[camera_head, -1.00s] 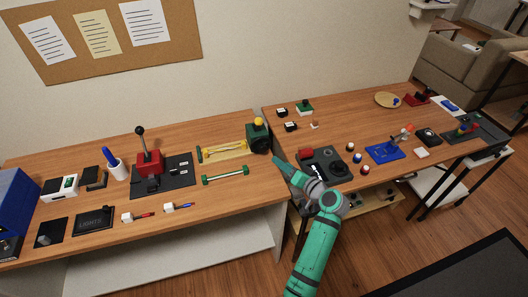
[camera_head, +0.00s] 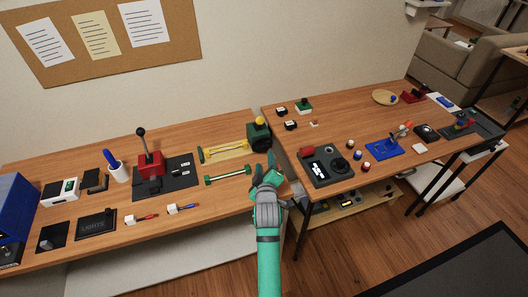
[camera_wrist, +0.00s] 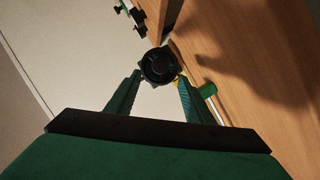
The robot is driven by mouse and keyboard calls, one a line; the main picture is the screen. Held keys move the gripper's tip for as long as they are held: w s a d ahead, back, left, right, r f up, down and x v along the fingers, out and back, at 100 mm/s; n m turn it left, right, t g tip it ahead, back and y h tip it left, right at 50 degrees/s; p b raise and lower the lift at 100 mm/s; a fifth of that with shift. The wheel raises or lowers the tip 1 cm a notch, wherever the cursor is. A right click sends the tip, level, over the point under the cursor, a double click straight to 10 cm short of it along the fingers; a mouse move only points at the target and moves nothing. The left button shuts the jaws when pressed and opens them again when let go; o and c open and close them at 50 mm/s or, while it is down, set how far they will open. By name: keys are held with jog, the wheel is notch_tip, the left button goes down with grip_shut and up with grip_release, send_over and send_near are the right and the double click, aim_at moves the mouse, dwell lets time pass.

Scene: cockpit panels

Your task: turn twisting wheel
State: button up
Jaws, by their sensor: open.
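The twisting wheel appears to be the dark round wheel (camera_head: 262,145) on the front of a green block with a yellow knob on top, near the right end of the left table. In the wrist view the dark wheel (camera_wrist: 160,65) is centred just ahead of the fingertips. My gripper (camera_head: 270,165) is in front of the wheel, at the gap between the two tables. In the wrist view my gripper (camera_wrist: 158,82) is open, with one finger on each side below the wheel. Nothing is held. Whether a fingertip touches the wheel cannot be told.
A yellow bar handle (camera_head: 224,152) and a green bar handle (camera_head: 228,175) lie left of the wheel. A red-based lever (camera_head: 150,163) stands farther left. A grey panel (camera_head: 325,167) with a dial is close on the right table.

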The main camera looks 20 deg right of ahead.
aim_at(264, 149)
jog(key=x, duration=0.6)
jog(key=shift+w+f, duration=0.25)
jog(key=shift+w, duration=0.55)
jog(key=shift+d, duration=0.1)
